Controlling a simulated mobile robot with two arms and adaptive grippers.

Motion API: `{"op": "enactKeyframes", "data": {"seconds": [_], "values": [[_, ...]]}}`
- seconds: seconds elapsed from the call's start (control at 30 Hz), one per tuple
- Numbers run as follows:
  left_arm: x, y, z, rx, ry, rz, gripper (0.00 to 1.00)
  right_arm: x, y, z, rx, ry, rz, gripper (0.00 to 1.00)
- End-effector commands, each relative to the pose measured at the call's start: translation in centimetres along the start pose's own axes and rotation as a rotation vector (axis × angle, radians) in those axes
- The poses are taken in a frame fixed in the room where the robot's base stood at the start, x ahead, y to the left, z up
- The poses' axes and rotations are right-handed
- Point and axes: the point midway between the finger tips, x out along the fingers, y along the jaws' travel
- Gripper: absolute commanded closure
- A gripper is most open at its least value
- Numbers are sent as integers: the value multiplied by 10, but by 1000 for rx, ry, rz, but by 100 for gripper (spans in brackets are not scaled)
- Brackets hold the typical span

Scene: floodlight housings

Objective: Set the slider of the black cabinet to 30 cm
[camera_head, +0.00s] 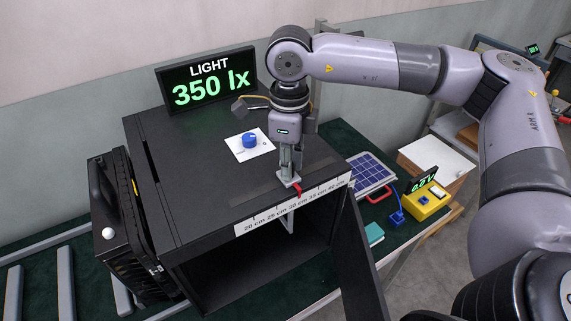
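The black cabinet (215,170) stands on a dark green table, its front open. A white scale strip (262,219) runs along its top front edge, marked from 20 cm to 40 cm. The slider (289,182) is a small grey block on the cabinet top with a red pointer (301,188), which points near the 30 cm mark; the exact reading is too small to tell. My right gripper (289,169) points straight down at the slider, its fingers close together, seemingly around the slider's grip. My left gripper is not in view.
A display (207,80) reading "LIGHT 350 lx" and a blue knob (250,140) on a white plate are on the cabinet top. A black floodlight (125,225) stands at left. A solar panel (371,173) and yellow meter (427,202) lie at right. An open door (360,265) juts forward.

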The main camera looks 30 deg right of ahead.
Motion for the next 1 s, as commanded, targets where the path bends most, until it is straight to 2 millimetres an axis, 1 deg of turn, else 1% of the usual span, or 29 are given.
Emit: {"op": "enactKeyframes", "data": {"seconds": [0.03,0.2,0.3,0.53,0.63,0.77,1.0], "values": [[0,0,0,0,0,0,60,-1,0,0,0,-2,-2,77],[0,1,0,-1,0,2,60,0,0,0,0,0,-1,66],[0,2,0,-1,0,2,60,0,0,0,0,0,0,61],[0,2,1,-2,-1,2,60,0,0,0,0,1,0,61],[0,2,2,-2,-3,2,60,-3,0,0,0,1,0,61],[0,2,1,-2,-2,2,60,-19,0,1,0,-2,-2,61],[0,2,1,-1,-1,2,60,-71,0,1,0,-3,-2,61]]}}
